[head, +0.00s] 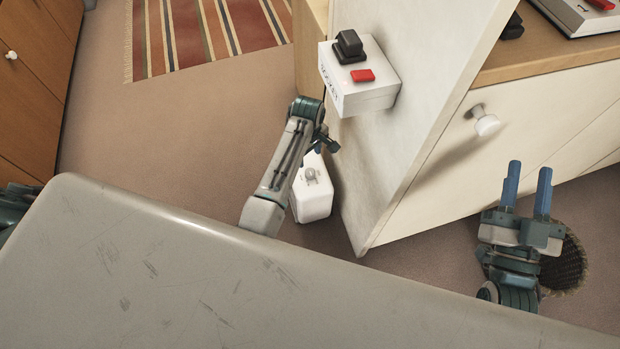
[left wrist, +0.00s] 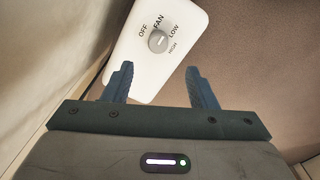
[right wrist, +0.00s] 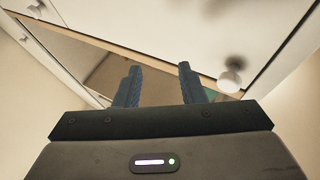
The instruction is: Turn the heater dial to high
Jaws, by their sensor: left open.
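The heater (head: 313,200) is a small white box on the floor beside the cabinet's side panel. In the left wrist view the heater's white face (left wrist: 140,70) carries the words OFF, FAN, LOW and HIGH around a round grey dial (left wrist: 158,41). The dial's pale mark appears to face toward LOW. My left gripper (head: 325,145) is above the heater. In the left wrist view its fingers (left wrist: 158,82) are spread, with the dial beyond them and nothing between them. My right gripper (head: 526,185) is open and empty in front of the cabinet; its fingers (right wrist: 159,83) are apart.
A white box with a red switch (head: 362,76) is fixed to the side panel (head: 400,130) near my left arm. A white knob (head: 487,125) sticks out of the cabinet front. A dark wicker basket (head: 568,265) stands behind my right gripper. A grey worn surface (head: 200,290) fills the foreground.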

